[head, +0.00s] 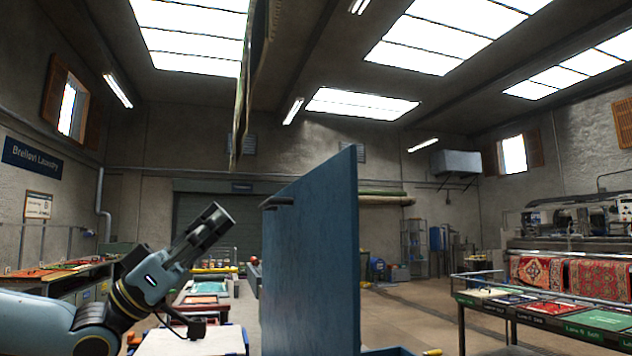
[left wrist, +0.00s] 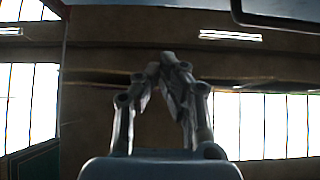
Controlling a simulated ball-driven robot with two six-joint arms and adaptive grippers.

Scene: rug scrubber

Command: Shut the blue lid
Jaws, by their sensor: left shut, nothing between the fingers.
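The blue lid (head: 312,262) stands raised and nearly upright in the middle of the head view. A dark handle or lip (head: 278,201) sticks out from its upper left edge. My left gripper (head: 217,214) is to the left of the lid, pointing up and to the right, with a gap between its tips and the lid in the picture. In the left wrist view my left gripper (left wrist: 168,60) has its fingertips together with nothing between them. My right gripper is not in view. A blue rim (head: 390,351) shows at the bottom, right of the lid; what the lid covers is mostly hidden.
A table with rug samples (head: 560,312) stands at the right, before a large machine with red rugs (head: 560,272). Counters (head: 70,275) line the left. A pale-topped table (head: 190,342) lies below my left arm. A hanging rug (head: 245,90) comes down from above. The floor right of the lid is open.

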